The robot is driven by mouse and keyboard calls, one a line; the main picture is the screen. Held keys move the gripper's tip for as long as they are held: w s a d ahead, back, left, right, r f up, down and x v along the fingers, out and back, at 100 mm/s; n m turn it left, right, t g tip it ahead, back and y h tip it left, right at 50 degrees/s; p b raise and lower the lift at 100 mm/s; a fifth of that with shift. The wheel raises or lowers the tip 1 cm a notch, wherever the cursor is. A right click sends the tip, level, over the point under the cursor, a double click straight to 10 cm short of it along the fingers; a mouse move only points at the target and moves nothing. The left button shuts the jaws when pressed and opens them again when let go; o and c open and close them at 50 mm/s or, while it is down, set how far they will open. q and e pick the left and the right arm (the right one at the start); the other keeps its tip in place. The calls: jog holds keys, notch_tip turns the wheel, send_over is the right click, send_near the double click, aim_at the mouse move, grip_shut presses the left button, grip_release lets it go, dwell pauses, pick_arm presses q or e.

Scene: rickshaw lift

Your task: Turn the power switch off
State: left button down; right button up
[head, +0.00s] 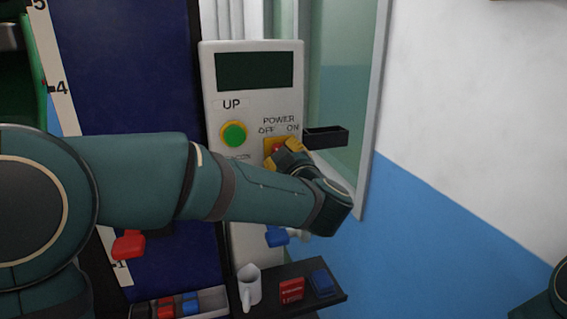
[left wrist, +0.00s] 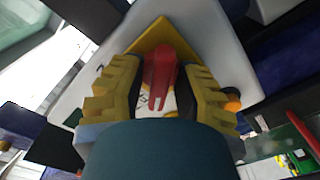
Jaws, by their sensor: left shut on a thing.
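The grey control panel (head: 212,80) stands upright in the middle of the head view, with a dark screen and POWER OFF and ON lettering. Below the lettering sits the power switch (head: 277,147), a red handle on a yellow plate, mostly hidden by my left gripper (head: 290,157). In the left wrist view the red switch handle (left wrist: 161,75) lies between the two yellow fingers of my left gripper (left wrist: 160,82), which is shut on it. The yellow plate (left wrist: 148,40) shows behind it. Which way the handle points against the lettering is hard to tell. My right gripper is out of view.
A green UP button (head: 233,134) is left of the switch. A black ledge (head: 326,137) juts out at right. A wall (head: 460,130) stands at right.

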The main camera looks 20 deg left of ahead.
pick_arm(q)
jog(key=shift+r+n, duration=0.1)
jog(key=shift+n, duration=0.2)
jog(key=c, duration=0.9)
grip_release()
jog(key=shift+c, duration=0.2)
jog(key=shift+w+a, duration=0.1)
jog(key=shift+w, duration=0.05)
jog(key=v, duration=1.2)
